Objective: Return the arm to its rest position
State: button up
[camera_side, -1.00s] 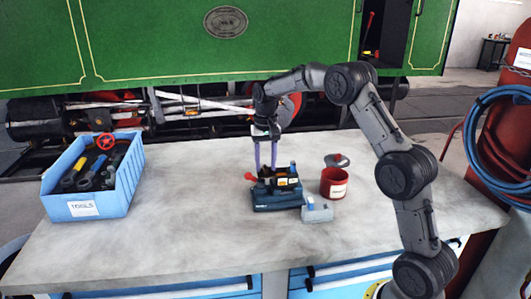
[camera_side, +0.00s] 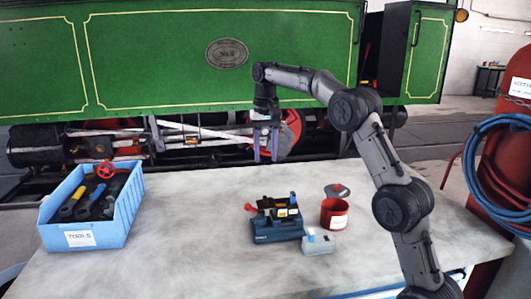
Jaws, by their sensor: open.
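My gripper (camera_side: 266,158) hangs from my arm with its two purple fingers pointing down and spread apart. It is open, with nothing between the fingers. It is in the air above the workbench (camera_side: 180,235), higher than a dark blue device (camera_side: 277,230) that stands on the bench below it. My arm arches from the lower right up and over to the gripper. No rest position is marked in view.
A red can (camera_side: 334,215) stands right of the device, with a grey lid (camera_side: 337,191) behind it. A small grey box (camera_side: 318,243) is in front. A blue tool bin (camera_side: 95,233) stands at left.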

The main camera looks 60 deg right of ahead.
dwell(0.3)
jog(key=s+a+r+n+t, duration=0.1)
jog(key=s+a+r+t, duration=0.1)
jog(key=s+a+r, duration=0.35)
jog(key=s+a+r+n+t, duration=0.1)
jog(key=s+a+r+n, duration=0.1)
jog(key=s+a+r, duration=0.6)
jog(key=s+a+f+n+t, duration=0.1)
jog(key=s+a+f, duration=0.15)
jog(key=s, duration=0.35)
jog(key=s+a+f+n+t, duration=0.1)
jog(key=s+f+n, duration=0.1)
jog(key=s+f, duration=0.35)
jog(key=s+f+n, duration=0.2)
jog(key=s+f, duration=0.4)
jog(key=f, duration=0.3)
jog(key=shift+s+a+f+n+t, duration=0.15)
jog(key=shift+s+a+n+t, duration=0.15)
jog(key=shift+a, duration=0.15)
